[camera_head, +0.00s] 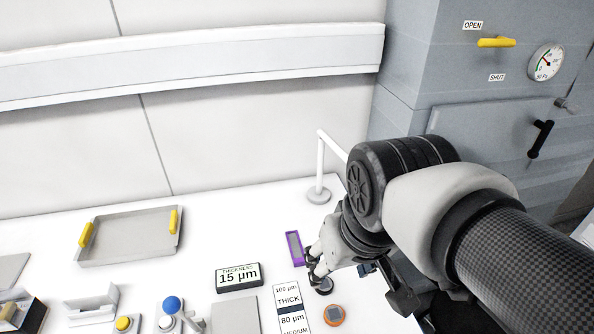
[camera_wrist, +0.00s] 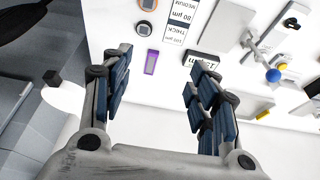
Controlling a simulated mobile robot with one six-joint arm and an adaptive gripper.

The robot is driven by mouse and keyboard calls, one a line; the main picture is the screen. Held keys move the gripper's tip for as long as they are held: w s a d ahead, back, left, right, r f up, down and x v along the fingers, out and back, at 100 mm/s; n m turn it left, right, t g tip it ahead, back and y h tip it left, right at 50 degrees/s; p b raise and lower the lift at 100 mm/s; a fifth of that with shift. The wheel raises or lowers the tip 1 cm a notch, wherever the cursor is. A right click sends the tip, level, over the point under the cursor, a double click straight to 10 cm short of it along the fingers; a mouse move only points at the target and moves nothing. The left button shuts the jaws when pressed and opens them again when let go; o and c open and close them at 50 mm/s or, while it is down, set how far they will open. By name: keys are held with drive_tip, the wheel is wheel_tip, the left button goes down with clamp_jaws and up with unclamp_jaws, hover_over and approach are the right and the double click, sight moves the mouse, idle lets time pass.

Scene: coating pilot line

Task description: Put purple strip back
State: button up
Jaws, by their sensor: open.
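The purple strip (camera_head: 294,248), a small purple frame with a greyish middle, lies on the white bench, just left of my gripper (camera_head: 314,266) in the head view. In the wrist view the purple strip (camera_wrist: 151,62) shows between the two blue-padded fingers of my gripper (camera_wrist: 159,62), nearer the left finger. The fingers are spread apart with nothing between the pads. Whether they touch the bench is hard to tell. A thickness card (camera_head: 288,297) marked 100 µm THICK and 80 µm MEDIUM lies in front of the strip.
A 15 µm thickness display (camera_head: 238,278) stands left of the strip. An orange-rimmed round device (camera_head: 334,315) lies near my gripper. A white post (camera_head: 320,170) rises behind it. A tray with yellow handles (camera_head: 130,238) sits left, and a blue-knobbed device (camera_head: 171,305) stands front left.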

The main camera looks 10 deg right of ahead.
drive_tip(key=shift+t, duration=0.3)
drive_tip(key=s, duration=0.1)
drive_tip(key=s+f, duration=0.1)
drive_tip(key=s, duration=0.3)
drive_tip(key=shift+s+f, duration=0.25)
drive_tip(key=shift+f, duration=0.15)
idle(0.6)
